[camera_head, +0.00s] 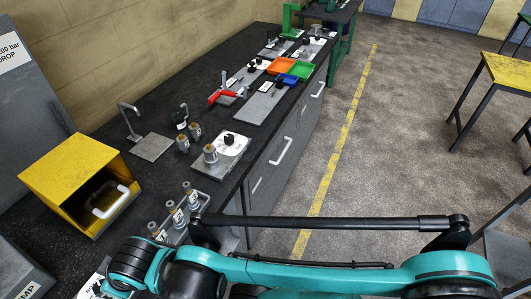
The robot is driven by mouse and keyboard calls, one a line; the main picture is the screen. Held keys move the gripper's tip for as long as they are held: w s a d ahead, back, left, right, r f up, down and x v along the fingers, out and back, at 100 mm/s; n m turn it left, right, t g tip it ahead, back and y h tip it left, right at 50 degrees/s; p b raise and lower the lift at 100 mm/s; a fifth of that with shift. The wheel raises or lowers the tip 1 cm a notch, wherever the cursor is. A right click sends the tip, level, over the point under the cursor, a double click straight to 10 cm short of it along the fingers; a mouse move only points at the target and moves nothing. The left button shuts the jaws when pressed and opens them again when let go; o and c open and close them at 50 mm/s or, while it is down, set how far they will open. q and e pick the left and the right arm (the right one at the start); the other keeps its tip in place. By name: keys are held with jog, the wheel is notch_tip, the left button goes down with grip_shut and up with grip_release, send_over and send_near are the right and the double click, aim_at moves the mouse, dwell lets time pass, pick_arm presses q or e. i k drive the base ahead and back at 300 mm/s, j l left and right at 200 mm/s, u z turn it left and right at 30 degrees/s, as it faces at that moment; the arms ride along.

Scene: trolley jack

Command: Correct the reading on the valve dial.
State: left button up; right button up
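A white dial face (238,146) with a black centre piece (229,138) sits on a grey metal plate (205,171) near the front edge of the dark bench. It is the most likely valve dial, but its marks and reading are too small to tell. A grey knob with a brass-coloured top (210,153) stands upright on the same plate, left of the dial face. No gripper is touching the dial or the knob. Neither of my grippers can be made out in the head view.
Labelled cylinders (179,217) stand nearer. A yellow open-fronted box (82,170) with a grey handle stands left. A red-handled clamp (222,94), an orange tray (281,66) and several fixtures lie farther along the bench. The floor right of the yellow line (340,147) is mostly clear.

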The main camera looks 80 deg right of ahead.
aim_at(228, 138)
jog(key=z, duration=2.3)
